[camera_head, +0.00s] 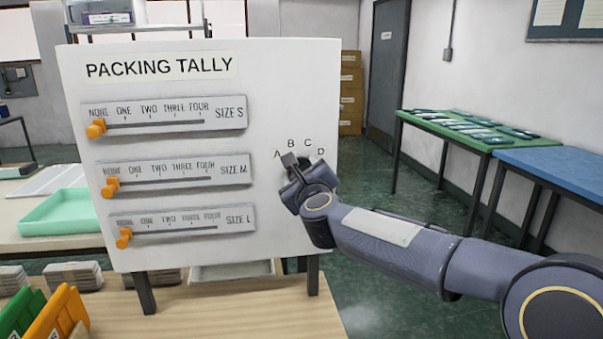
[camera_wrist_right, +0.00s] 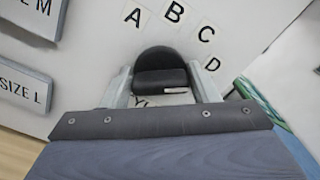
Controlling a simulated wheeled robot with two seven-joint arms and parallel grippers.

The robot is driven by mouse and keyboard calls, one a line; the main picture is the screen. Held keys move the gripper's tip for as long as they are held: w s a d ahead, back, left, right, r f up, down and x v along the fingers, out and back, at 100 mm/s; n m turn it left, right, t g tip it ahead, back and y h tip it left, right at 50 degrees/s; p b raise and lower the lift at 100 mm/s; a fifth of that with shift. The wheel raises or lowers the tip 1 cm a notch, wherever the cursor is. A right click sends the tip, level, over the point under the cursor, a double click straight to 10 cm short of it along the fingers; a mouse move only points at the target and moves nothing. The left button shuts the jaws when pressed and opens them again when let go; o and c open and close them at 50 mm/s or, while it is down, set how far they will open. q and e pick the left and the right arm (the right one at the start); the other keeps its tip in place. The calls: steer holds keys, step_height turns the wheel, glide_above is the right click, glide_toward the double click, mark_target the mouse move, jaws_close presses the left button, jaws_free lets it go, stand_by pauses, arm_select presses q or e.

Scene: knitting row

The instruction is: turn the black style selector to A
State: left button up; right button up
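The black style selector (camera_wrist_right: 160,66) is a round dark knob with a raised bar, set on the white board (camera_head: 270,90) below the letters A, B, C and D. In the head view it is mostly hidden behind my right gripper (camera_head: 293,164). In the right wrist view the two pale fingers of my right gripper (camera_wrist_right: 161,88) lie on either side of the bar, with no clear gap. A small white mark shows on the bar's right part. Which letter the selector points to cannot be told. My left gripper is not in view.
Three slider panels with orange knobs, for size S (camera_head: 175,115), M (camera_head: 175,172) and L (camera_head: 185,220), are on the board's left. A green table (camera_head: 450,122) stands at right.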

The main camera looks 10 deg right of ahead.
steer(key=c, duration=0.4)
steer(key=shift+n, duration=0.4)
steer(key=n+p, duration=0.2)
steer(key=n, duration=0.3)
steer(key=shift+n+p, duration=0.3)
steer(key=shift+p, duration=0.1)
steer(key=n+p, duration=0.2)
steer(key=n, duration=0.4)
steer(key=shift+a+f+p, duration=0.1)
steer(key=shift+p, duration=0.3)
steer(key=n+p, duration=0.2)
steer(key=n, duration=0.2)
steer(key=shift+f+n, duration=0.1)
steer(key=shift+n, duration=0.3)
steer(key=n+p, duration=0.1)
steer(key=n, duration=0.3)
steer(key=shift+f+p, duration=0.15)
steer(key=shift+p, duration=0.2)
steer(key=shift+n, duration=0.3)
